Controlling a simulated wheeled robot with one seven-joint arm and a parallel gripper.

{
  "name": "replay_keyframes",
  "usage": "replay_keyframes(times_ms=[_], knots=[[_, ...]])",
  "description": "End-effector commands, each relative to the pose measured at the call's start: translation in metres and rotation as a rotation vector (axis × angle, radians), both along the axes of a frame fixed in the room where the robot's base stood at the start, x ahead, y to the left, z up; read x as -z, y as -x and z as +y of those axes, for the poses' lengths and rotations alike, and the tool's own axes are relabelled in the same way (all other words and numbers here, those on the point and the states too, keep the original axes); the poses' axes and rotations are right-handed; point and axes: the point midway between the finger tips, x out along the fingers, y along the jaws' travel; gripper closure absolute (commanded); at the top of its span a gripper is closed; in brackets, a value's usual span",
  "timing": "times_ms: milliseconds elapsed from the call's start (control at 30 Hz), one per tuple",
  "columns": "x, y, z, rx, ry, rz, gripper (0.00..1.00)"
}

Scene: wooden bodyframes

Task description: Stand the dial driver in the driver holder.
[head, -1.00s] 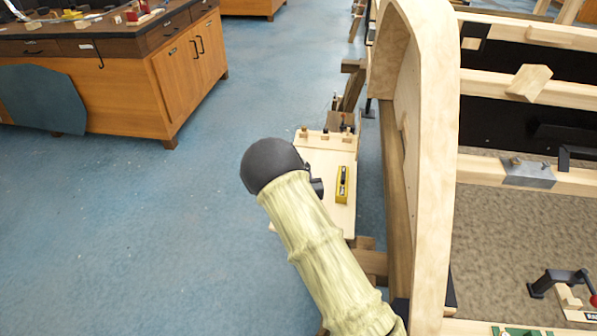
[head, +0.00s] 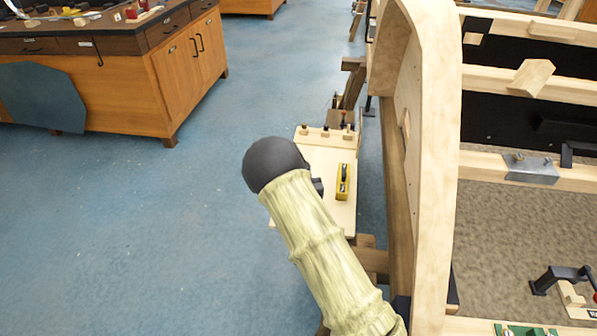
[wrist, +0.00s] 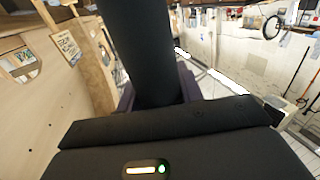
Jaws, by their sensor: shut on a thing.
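In the wrist view my gripper (wrist: 156,95) is shut around a thick dark cylinder, which I take to be the dial driver (wrist: 140,45). It runs up out of the top of the picture, so its far end is out of view. In the head view my arm hides the driver and nearly all of the gripper; only a small dark part (head: 318,187) shows beside the arm, over a pale board. A wooden strip with several small pegs or tools (head: 327,132) lies along the board's far edge. It may be the driver holder; I cannot tell.
A yellow tool (head: 343,182) lies on the pale board (head: 318,160). A tall curved wooden frame (head: 430,150) stands close on the right. A wooden cabinet (head: 180,75) stands at the far left. The blue floor (head: 150,240) between is clear.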

Motion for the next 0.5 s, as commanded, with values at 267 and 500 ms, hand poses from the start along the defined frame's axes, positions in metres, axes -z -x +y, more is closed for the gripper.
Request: replay_keyframes(times_ms=[267,500], knots=[[0.0027,-0.0006,-0.0001,0.000,-0.002,-0.005,0.93],[0.0047,-0.0006,-0.0002,0.000,-0.002,-0.005,0.93]])
